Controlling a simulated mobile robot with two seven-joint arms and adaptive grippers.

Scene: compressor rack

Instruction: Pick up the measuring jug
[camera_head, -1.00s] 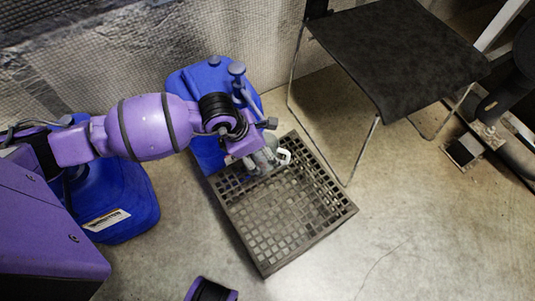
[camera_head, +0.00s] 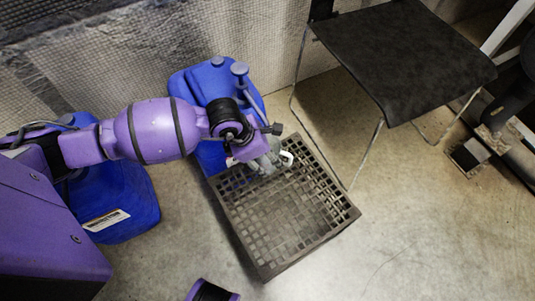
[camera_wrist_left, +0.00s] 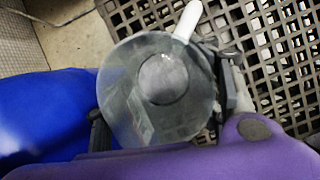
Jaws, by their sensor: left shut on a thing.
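The measuring jug is a clear, greyish round vessel with a white handle. In the left wrist view the jug (camera_wrist_left: 150,95) fills the middle, seen from above, with its handle pointing up and right. My left gripper (camera_wrist_left: 165,110) has one dark finger on each side of the jug and is shut on it. In the head view the left gripper (camera_head: 266,160) is over the back corner of the grey grid crate (camera_head: 262,262). There the jug's white handle (camera_head: 288,157) shows, and the arm hides most of its body. I cannot tell whether the jug touches the crate. My right gripper is not in view.
Two blue canisters stand nearby: one (camera_head: 190,85) behind the crate, one (camera_head: 125,185) at the left under my arm. The floor (camera_head: 410,230) right of the crate is clear.

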